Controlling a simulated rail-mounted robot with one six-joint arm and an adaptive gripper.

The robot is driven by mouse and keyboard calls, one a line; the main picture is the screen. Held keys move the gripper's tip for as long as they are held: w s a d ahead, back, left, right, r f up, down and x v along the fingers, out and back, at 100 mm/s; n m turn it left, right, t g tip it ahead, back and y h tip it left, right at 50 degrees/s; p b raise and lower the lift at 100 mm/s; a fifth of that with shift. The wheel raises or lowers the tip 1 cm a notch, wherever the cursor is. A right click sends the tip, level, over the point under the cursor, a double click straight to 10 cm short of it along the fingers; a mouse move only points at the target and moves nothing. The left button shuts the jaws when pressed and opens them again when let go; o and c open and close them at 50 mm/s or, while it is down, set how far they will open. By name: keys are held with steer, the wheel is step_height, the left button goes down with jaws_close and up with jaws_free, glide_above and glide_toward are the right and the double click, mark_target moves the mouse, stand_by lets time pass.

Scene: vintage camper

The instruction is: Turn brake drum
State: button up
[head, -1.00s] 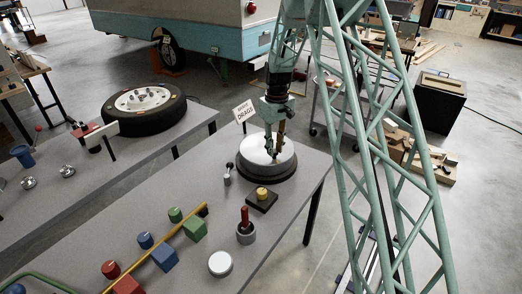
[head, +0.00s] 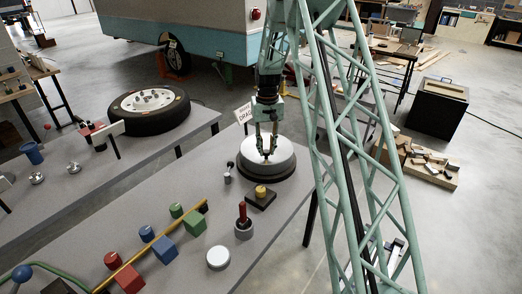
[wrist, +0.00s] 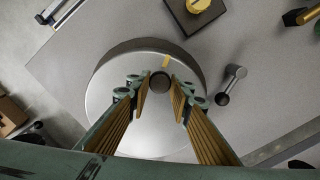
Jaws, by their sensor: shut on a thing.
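The brake drum (head: 286,148) is a round silver disc on a dark base at the far right end of the grey workbench. In the wrist view the drum (wrist: 150,130) fills the middle, with a yellow mark (wrist: 166,61) near its rim. A dark round knob (wrist: 160,82) stands on the drum top. My gripper (head: 267,154) points down over the drum; in the wrist view its ribbed yellow finger pads (wrist: 158,90) are on either side of the knob, shut on it. The fingers partly hide the drum top.
A black block with a yellow knob (head: 262,190), a small lever (head: 228,173) and a red-handled piece (head: 243,222) stand close by on the bench. A sign (head: 244,112) stands behind the drum. A wheel (head: 148,110) lies on the other bench.

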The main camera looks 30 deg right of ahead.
stand_by(0.3)
steer(key=o, duration=1.2)
steer(key=shift+c, duration=0.2)
step_height(320, 180, up, 12)
stand_by(0.6)
